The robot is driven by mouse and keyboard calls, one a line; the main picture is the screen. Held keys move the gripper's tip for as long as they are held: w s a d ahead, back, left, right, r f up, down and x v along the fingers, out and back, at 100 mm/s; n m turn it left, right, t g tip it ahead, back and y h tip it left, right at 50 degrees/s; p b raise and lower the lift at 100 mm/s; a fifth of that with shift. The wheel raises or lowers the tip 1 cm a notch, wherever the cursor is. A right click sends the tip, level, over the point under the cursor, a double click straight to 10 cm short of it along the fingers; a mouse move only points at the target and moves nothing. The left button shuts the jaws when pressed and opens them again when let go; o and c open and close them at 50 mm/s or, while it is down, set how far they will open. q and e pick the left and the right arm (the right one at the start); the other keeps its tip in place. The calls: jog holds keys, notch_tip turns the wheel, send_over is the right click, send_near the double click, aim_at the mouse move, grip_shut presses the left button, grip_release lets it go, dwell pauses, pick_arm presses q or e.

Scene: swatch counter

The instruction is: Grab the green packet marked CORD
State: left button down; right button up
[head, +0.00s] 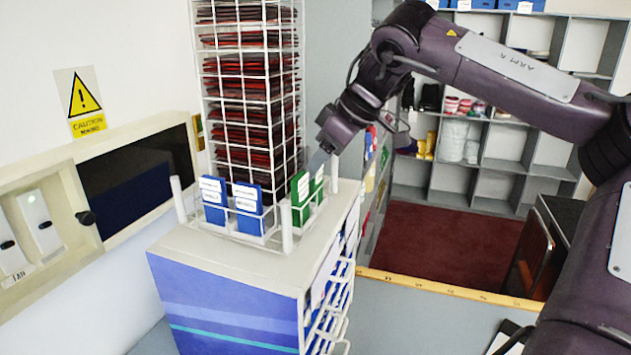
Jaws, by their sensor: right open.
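Two green packets with white labels stand in the wire rack on top of the counter unit. The nearer green packet (301,196) is at the rack's right front corner, and the other green packet (318,187) is just behind it. The print on their labels is too small to read, so I cannot tell which is marked CORD. My right gripper (318,163) comes down from the upper right, open, with its fingers at the tops of the green packets. I cannot tell whether it touches them. My left gripper is not in view.
Two blue packets (214,197) stand left of the green ones in the same rack. A tall white wire tower (250,90) of dark red swatches rises right behind. White corner posts (287,225) edge the unit's top (225,252). Wall shelves (478,160) stand at the back right.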

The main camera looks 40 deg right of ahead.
jog(key=shift+c, duration=0.4)
jog(key=c, duration=0.6)
jog(key=shift+r, duration=0.1)
jog(key=shift+c, duration=0.2)
